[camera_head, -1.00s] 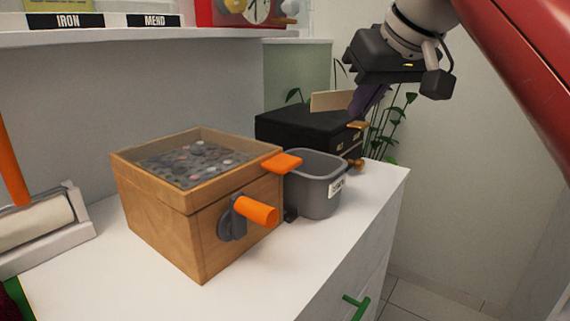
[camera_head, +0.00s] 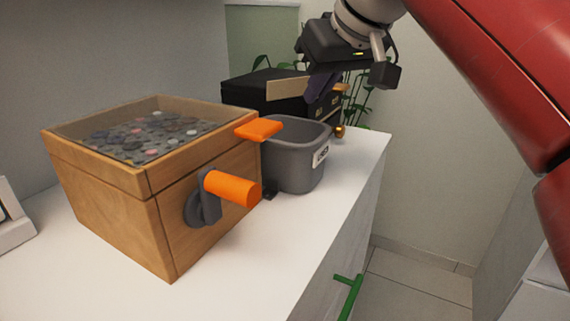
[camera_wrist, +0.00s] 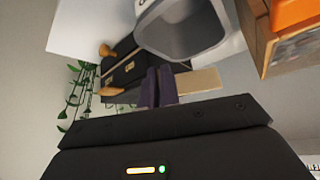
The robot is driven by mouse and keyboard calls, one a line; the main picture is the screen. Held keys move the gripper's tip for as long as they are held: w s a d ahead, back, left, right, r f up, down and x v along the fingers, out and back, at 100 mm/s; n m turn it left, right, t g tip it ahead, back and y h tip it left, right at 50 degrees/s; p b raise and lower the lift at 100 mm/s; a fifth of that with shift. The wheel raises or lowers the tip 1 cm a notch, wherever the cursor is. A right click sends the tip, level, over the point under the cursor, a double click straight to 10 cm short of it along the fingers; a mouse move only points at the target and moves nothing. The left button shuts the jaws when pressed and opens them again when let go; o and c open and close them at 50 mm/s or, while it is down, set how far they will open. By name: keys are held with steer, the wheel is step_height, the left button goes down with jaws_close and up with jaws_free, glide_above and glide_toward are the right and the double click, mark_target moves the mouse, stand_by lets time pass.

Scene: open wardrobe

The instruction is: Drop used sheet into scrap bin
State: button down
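The scrap bin (camera_head: 295,163) is a grey tub with a white label on the white counter, beside the wooden box; its open mouth also shows in the wrist view (camera_wrist: 180,32). My gripper (camera_head: 318,92) is up above and behind the bin in the head view, with dark purple fingers pointing down. In the wrist view my gripper's fingers (camera_wrist: 158,88) are close together. A flat tan sheet (camera_head: 286,88) sticks out to one side of the fingers, also seen in the wrist view (camera_wrist: 198,82). The pinch point itself is hidden by the fingers.
A wooden box (camera_head: 150,195) with round pieces under its top has an orange crank handle (camera_head: 232,188) and an orange tab (camera_head: 258,129) near the bin. A black case (camera_head: 262,95) and a plant (camera_head: 357,98) are behind. The counter front (camera_head: 290,225) is clear.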

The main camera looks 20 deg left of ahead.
steer(key=c, duration=1.6)
jaws_free()
steer(key=shift+o, duration=0.2)
steer(key=p+v, duration=0.2)
steer(key=v, duration=0.5)
steer(key=shift+s+d+r, duration=0.15)
steer(key=shift+d+r, duration=0.05)
steer(key=shift+r, duration=0.1)
steer(key=s+d+f+m+t+h, duration=0.1)
steer(key=s+d+f+m+h, duration=0.2)
steer(key=d+f, duration=0.85)
steer(key=s+d+f+m+t+h, duration=0.1)
steer(key=s+d+f+m+h, duration=0.1)
steer(key=d+f+m, duration=0.7)
steer(key=s+d+f, duration=0.3)
steer(key=f, duration=0.4)
steer(key=s+d+f+n+h, duration=0.1)
steer(key=s+d+f, duration=0.2)
steer(key=f, duration=0.4)
steer(key=shift+s+d+f+g, duration=0.3)
steer(key=shift+d, duration=0.35)
